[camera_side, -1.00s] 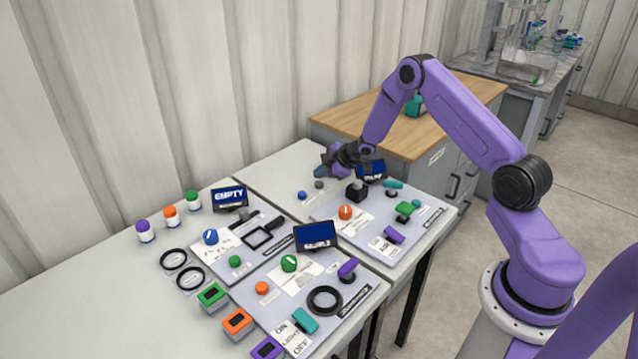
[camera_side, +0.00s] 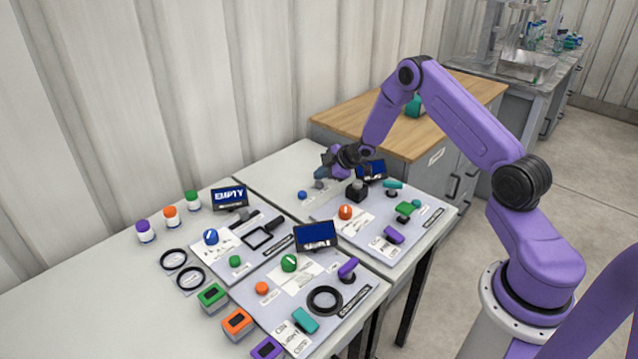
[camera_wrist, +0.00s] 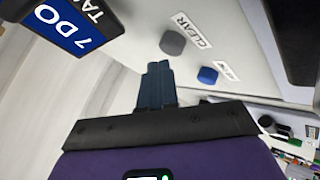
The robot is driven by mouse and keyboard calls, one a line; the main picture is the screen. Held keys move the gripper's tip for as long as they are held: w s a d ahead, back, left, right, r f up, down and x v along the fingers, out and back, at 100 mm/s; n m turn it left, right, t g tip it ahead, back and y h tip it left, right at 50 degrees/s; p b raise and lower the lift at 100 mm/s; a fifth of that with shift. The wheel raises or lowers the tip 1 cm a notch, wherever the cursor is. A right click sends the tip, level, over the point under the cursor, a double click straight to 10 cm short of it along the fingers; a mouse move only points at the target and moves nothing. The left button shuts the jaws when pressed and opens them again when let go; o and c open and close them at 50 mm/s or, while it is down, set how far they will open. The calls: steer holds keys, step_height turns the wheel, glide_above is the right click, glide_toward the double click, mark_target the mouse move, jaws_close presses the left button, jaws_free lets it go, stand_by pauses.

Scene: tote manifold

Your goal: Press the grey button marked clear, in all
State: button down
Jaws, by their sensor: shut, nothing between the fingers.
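The grey button (camera_wrist: 172,43) is a round knob beside a white label reading CLEAR (camera_wrist: 193,30) in the wrist view. My gripper (camera_wrist: 157,68) is shut and empty, with its dark blue fingertips close to the grey button in the picture. A gap shows between them there; I cannot tell the height between them. In the side view my gripper (camera_side: 321,174) is over the far panel, and the grey button (camera_side: 319,184) shows just below the fingertips, partly hidden.
A blue button (camera_wrist: 207,75) with its own label is beside the grey one. A display (camera_wrist: 72,28) showing white text stands nearby, and a dark box (camera_side: 356,191) is right of the gripper. Nearer panels hold more knobs and screens. A bare table strip lies behind.

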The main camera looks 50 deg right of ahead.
mark_target(321, 184)
steer(key=shift+f, duration=0.65)
stand_by(0.8)
steer(key=shift+r, duration=0.9)
steer(key=shift+r, duration=2.5)
steer(key=shift+a, duration=0.1)
